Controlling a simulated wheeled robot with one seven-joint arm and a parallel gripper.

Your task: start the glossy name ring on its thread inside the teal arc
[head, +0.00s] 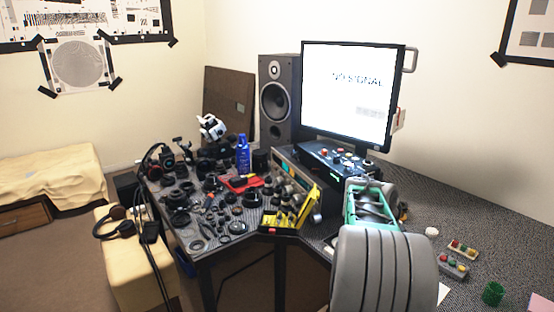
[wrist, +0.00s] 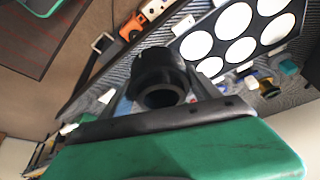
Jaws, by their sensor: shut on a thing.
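In the wrist view, the green and black body of my gripper (wrist: 165,112) fills the lower part. Just beyond it is a black ring-shaped part (wrist: 158,58) with a round opening facing the camera. My gripper is shut on this part; the fingertips and exact contact are hard to make out. I cannot read any lettering on it, so I cannot confirm it is the name ring. I cannot make out the teal arc or the thread in either view. In the head view, my gripper is not clearly visible beyond my grey and teal arm.
Many dark lens parts (head: 178,200) crowd the desk's left side, near a blue bottle (head: 243,155) and a yellow holder (head: 306,207). A monitor (head: 350,92) and speaker (head: 277,100) stand behind. A panel with white discs (wrist: 240,30) lies beyond the ring-shaped part. The desk's right side is sparser.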

